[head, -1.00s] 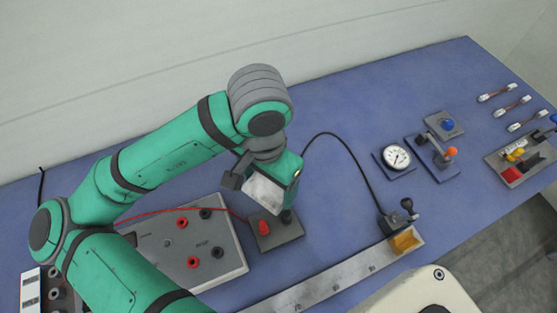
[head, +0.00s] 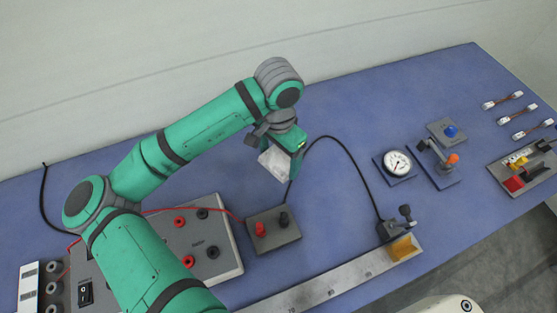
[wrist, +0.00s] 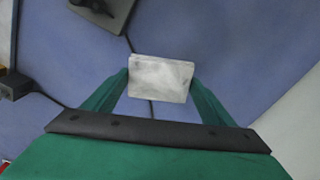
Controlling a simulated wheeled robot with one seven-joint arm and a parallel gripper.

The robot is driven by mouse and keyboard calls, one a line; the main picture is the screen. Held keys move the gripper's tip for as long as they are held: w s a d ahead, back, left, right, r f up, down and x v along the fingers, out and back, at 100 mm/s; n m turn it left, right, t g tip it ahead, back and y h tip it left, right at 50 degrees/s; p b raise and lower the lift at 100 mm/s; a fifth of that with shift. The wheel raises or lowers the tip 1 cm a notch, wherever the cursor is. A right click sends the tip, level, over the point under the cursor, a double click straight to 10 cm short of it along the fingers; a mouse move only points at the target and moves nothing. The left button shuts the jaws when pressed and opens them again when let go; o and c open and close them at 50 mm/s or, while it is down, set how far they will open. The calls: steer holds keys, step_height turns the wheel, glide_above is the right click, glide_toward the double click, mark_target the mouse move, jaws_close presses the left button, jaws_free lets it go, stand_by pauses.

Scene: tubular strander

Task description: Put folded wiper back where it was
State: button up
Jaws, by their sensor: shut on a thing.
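The folded wiper (wrist: 160,78) is a white-grey, slightly smudged flat block. In the wrist view my gripper (wrist: 160,82) is shut on it, with a green finger at each side. In the head view the wiper (head: 273,164) shows below my gripper (head: 282,158), held above the blue bench top. It is tilted in the head view. Its far side and the bench right beneath it are hidden.
A grey block with red and black posts (head: 273,230) stands just below my gripper in the picture. A black cable (head: 352,159) arcs to the clamp on the long ruler (head: 330,290). A dial gauge (head: 397,163) lies to the right. The bench behind is clear.

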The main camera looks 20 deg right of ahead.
mark_target(278, 163)
steer(key=shift+w+d+f, duration=0.1)
steer(key=shift+w+f, duration=0.45)
steer(key=shift+f, duration=0.35)
steer(key=f, duration=0.3)
steer(key=shift+w+d, duration=0.1)
steer(key=shift+w, duration=0.25)
steer(key=shift+s+f, duration=0.1)
steer(key=shift+f, duration=0.3)
steer(key=o, duration=1.1)
steer(key=shift+f, duration=0.1)
step_height(278, 163, up, 12)
steer(key=shift+r, duration=0.15)
